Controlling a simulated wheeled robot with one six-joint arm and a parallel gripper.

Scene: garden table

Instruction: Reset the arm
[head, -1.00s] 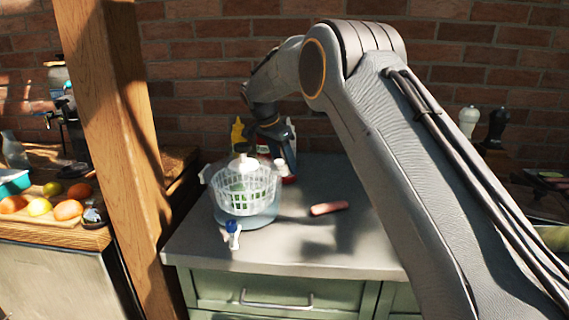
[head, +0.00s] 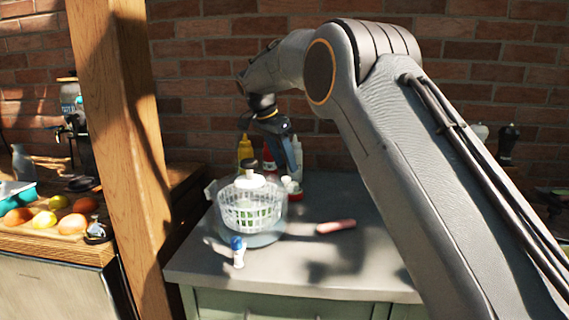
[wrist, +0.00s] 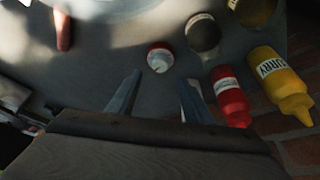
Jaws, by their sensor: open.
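My gripper (wrist: 153,97) shows in the wrist view with its two fingers apart and nothing between them. In the head view my gripper (head: 281,158) hangs over the back of the grey counter (head: 340,262), above and behind the white basket (head: 252,212). The arm reaches across the right half of the head view. A small red-and-white container (wrist: 160,58) stands on the counter beyond the fingertips in the wrist view, apart from them.
A red bottle (wrist: 230,97), a yellow curry bottle (wrist: 280,80) and a dark-topped jar (wrist: 203,35) stand near the brick wall. A pink sausage-like item (head: 336,226) and a blue-capped white item (head: 238,250) lie in front. A wooden post (head: 115,120) rises at left.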

